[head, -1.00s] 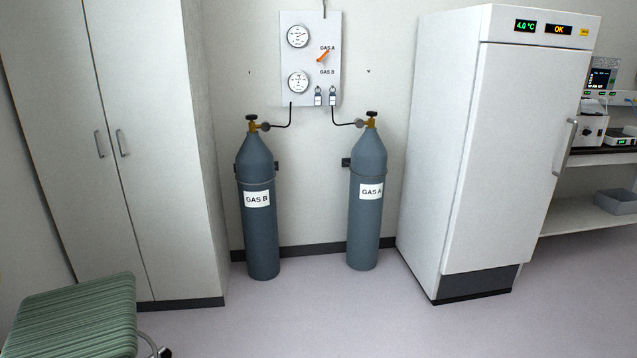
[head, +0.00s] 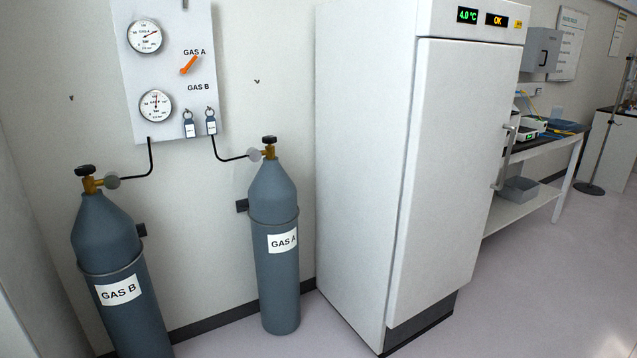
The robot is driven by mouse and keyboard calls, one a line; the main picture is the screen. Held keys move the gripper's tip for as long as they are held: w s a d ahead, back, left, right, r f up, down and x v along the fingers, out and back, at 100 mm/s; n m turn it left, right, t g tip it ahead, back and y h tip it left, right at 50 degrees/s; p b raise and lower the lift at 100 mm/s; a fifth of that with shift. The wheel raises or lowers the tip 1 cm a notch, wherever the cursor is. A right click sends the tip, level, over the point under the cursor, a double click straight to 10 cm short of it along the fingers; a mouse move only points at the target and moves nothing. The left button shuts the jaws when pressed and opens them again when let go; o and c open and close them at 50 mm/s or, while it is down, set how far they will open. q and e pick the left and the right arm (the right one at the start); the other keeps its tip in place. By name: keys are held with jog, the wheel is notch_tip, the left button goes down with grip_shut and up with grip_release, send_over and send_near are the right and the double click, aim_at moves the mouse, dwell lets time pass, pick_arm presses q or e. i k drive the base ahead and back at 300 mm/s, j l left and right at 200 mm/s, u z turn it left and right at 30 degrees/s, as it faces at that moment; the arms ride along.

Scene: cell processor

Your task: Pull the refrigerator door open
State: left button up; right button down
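The refrigerator (head: 366,160) is a tall white cabinet right of centre in the head view. Its front door (head: 452,180) looks closed. A vertical bar handle (head: 505,158) is on the door's right edge. A green display on the top panel (head: 467,15) reads 4.0 °C, and an orange one beside it reads OK. Neither of my grippers shows in the head view.
Gas cylinders A (head: 276,275) and B (head: 122,285) stand left of the refrigerator, under a gauge panel (head: 172,60). A bench (head: 545,150) with equipment and a lower shelf stands to the right. The floor (head: 560,290) in front at right is clear.

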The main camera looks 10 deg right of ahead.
aim_at(464, 92)
jog(key=i+l+z, duration=0.25)
jog(key=i+z, duration=0.2)
jog(key=i+l+z, duration=0.1)
jog(key=i+z, duration=0.6)
jog(key=z, duration=0.15)
jog(key=i+j+z, duration=0.2)
jog(key=i+z, duration=0.2)
jog(key=i+l+u, duration=0.4)
jog(key=i+l, duration=1)
